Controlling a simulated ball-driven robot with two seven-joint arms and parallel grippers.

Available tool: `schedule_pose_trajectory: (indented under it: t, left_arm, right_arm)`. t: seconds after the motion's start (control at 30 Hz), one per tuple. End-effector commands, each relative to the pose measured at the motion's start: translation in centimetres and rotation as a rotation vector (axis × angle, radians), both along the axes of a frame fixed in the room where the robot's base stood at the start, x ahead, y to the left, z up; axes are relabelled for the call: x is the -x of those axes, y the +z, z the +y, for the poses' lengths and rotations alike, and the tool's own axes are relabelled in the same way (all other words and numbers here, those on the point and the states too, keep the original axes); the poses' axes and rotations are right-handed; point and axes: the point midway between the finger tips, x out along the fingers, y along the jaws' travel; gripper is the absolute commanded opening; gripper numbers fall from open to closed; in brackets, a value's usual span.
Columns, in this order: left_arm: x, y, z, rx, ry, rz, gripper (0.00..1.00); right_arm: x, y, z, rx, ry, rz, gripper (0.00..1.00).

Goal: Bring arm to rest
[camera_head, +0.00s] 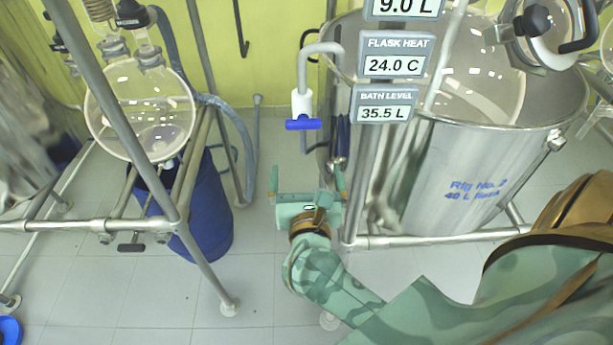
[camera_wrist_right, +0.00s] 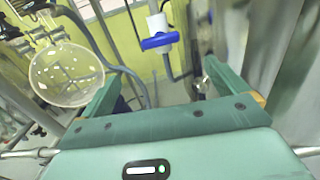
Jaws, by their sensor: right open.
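My right gripper (camera_head: 306,181) is open and empty, in front of the steel bath's left side in the head view. Its two fingers point away from me and stand wide apart, also in the right wrist view (camera_wrist_right: 160,85). A white tap with a blue handle (camera_head: 304,124) hangs above and beyond the fingers, apart from them. In the right wrist view the blue handle (camera_wrist_right: 160,41) shows above the gap between the fingers. My right arm (camera_head: 335,285) reaches in from the lower right. My left gripper is not in view.
The large steel bath (camera_head: 455,180) stands close on the right, with a metal frame rail (camera_head: 440,238) along its base. Display panels (camera_head: 388,105) stand before it. At left are a round glass flask (camera_head: 140,110), frame poles and a blue drum (camera_head: 205,215). Tiled floor (camera_head: 255,280) between is clear.

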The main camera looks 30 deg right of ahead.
Motion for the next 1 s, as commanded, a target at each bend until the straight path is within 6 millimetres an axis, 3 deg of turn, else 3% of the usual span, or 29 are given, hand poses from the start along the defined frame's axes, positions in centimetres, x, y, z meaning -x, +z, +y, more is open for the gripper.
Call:
schedule_pose_trajectory:
  t: [0.6,0.7,0.77,0.83,0.97,1.0]
  left_arm:
    - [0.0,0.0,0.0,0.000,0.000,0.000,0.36]
    - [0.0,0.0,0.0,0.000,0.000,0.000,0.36]
    - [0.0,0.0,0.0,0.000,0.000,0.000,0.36]
    - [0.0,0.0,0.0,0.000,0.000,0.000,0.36]
    - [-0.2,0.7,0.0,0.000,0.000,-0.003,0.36]
    - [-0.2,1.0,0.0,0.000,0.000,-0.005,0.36]
  right_arm:
    - [0.4,0.0,0.3,0.003,0.000,0.002,0.98]
    - [0.2,0.3,0.6,0.072,0.020,0.022,0.98]
    - [-0.2,1.1,1.4,0.226,0.056,0.041,0.98]
    - [-1.0,0.0,3.1,0.538,0.117,0.116,0.98]
    - [-2.0,-7.5,7.5,1.290,0.303,0.342,0.98]
    - [-1.7,-10.4,8.5,1.492,0.374,0.403,0.98]
